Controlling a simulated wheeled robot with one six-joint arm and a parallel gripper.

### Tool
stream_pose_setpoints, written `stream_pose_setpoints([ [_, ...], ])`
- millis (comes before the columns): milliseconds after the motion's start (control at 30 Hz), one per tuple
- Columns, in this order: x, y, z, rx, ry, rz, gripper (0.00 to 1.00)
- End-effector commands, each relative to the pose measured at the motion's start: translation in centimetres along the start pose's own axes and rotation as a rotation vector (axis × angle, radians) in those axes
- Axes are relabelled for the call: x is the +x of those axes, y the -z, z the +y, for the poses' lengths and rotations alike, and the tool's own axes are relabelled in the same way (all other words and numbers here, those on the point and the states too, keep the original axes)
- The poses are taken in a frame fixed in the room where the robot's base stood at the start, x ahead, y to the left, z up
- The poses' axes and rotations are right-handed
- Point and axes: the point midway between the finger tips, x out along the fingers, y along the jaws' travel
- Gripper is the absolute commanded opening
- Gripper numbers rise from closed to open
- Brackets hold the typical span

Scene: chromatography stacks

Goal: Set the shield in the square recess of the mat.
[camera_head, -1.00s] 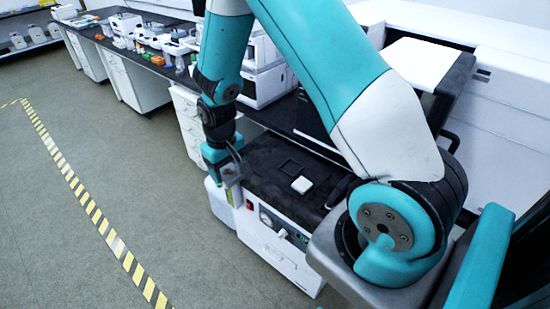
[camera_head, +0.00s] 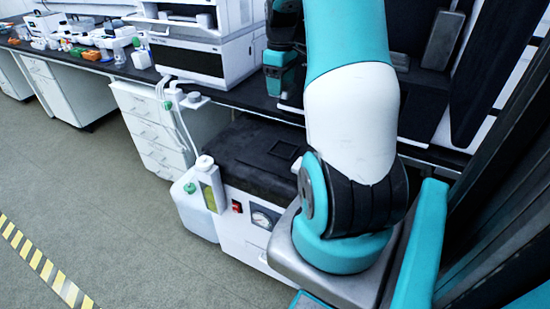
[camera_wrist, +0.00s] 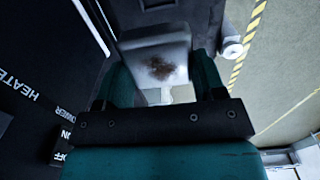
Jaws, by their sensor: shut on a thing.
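My gripper (camera_wrist: 162,82) is shut on a pale grey-white, flat-faced shield (camera_wrist: 155,48) with a brown stain, held between its two teal fingers in the wrist view. In the head view my wrist end hangs at the upper middle, partly behind my own arm, and the shield cannot be made out there. The black mat (camera_head: 240,143) lies on top of a low white cabinet, below my wrist end in the picture. A dark square outline, which looks like the recess (camera_head: 284,150), shows on it, partly cut off by my arm. The mat's right part is hidden.
A white jug (camera_head: 192,208) and a bottle with yellow-green contents (camera_head: 209,186) stand at the cabinet's left side. Stacked white instruments (camera_head: 195,55) stand on the dark bench behind. Open floor with a striped yellow line (camera_head: 42,265) lies at the left.

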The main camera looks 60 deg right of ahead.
Motion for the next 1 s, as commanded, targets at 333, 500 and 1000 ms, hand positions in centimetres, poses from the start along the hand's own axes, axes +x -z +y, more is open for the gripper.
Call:
stream_pose_setpoints([
  [333,6.0,-0.7,0.3,-0.007,0.006,-0.005,0.33],
  [500,10.8,-0.7,0.3,-0.006,0.005,-0.004,0.33],
  [1000,17.5,-0.8,0.5,-0.003,0.002,-0.002,0.33],
])
